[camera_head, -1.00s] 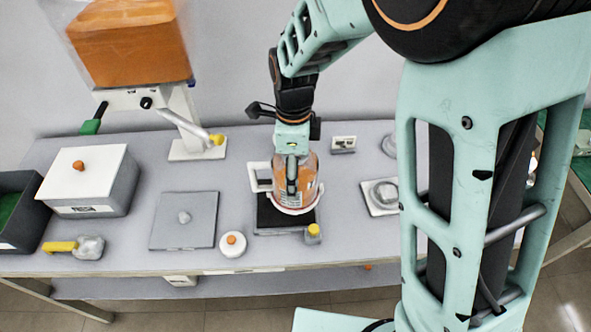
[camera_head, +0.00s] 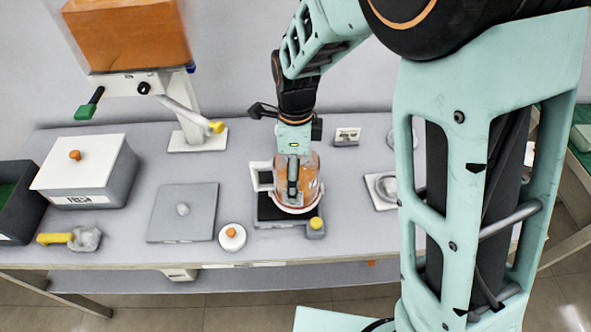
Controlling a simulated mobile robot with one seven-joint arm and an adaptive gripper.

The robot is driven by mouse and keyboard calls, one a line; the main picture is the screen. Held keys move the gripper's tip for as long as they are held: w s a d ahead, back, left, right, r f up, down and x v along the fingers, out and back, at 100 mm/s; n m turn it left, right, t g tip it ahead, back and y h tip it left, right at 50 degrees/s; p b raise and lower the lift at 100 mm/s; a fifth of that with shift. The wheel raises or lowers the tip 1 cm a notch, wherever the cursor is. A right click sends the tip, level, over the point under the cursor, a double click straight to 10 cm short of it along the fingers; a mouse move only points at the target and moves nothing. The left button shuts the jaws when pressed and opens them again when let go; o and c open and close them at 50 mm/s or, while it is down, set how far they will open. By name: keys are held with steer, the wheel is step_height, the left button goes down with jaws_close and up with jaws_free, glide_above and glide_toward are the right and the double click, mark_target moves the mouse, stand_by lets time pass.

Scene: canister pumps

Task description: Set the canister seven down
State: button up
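No number on the canister is legible.
A yellow knob (camera_head: 316,223) sits at the pad's front right corner. A white round piece with an orange knob (camera_head: 232,237) and a grey lid (camera_head: 182,212) lie to the left. A white-lidded box (camera_head: 87,167) and a dispenser (camera_head: 190,120) stand farther left. A small sign (camera_head: 347,136) stands behind.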

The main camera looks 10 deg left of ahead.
step_height(320, 180, up, 12)
steer(key=shift+r+p, duration=0.15)
steer(key=shift+p, duration=0.35)
stand_by(0.3)
